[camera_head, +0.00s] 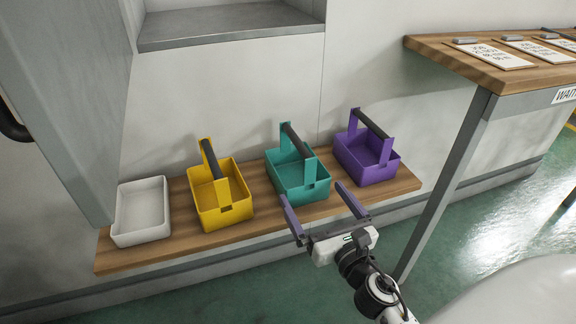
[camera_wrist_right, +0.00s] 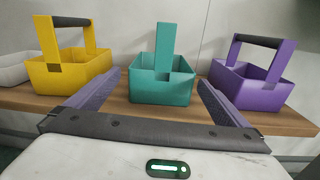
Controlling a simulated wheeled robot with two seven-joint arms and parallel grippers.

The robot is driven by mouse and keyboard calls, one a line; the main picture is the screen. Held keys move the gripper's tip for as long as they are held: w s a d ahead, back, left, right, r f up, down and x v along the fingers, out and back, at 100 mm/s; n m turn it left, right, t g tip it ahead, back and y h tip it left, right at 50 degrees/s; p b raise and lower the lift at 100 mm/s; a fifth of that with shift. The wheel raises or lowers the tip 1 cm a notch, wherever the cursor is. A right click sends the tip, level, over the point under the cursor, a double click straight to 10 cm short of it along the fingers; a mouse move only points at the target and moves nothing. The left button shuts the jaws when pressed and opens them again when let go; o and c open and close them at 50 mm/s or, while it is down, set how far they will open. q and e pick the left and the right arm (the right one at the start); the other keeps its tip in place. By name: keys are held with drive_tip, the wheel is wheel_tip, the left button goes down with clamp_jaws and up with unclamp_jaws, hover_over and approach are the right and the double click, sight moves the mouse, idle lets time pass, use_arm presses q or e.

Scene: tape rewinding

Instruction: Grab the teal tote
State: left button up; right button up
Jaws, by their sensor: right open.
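The teal tote (camera_head: 298,184) stands upright on a wooden shelf, between a yellow tote and a purple tote. It has a dark bar handle across its top. In the right wrist view the teal tote (camera_wrist_right: 161,88) is centred ahead, beyond the fingers, and its upright hides the bar. My right gripper (camera_head: 312,205) is open and empty, in front of the teal tote and apart from it. Its two fingers (camera_wrist_right: 158,95) are spread wide, one to each side of the tote in the wrist view. My left gripper is not in view.
The yellow tote (camera_head: 223,207) and the purple tote (camera_head: 367,166) flank the teal one. A white bin (camera_head: 141,212) sits at the left end of the wooden shelf (camera_head: 111,252). A wooden table (camera_head: 455,66) with cards stands at the right. Green floor lies in front.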

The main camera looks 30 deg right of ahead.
sight(309, 186)
drive_tip(key=shift+n, duration=0.4)
drive_tip(key=w, duration=0.3)
drive_tip(key=w+d+p, duration=0.1)
drive_tip(key=w, duration=0.2)
drive_tip(key=shift+d+r, duration=0.15)
drive_tip(key=shift+r, duration=0.05)
drive_tip(key=shift+w+d, duration=0.25)
drive_tip(key=shift+w, duration=0.75)
drive_tip(key=shift+w+d, duration=0.2)
drive_tip(key=shift+w, duration=0.8)
drive_tip(key=shift+w+d, duration=0.25)
drive_tip(key=shift+w, duration=0.75)
drive_tip(key=c, duration=0.9)
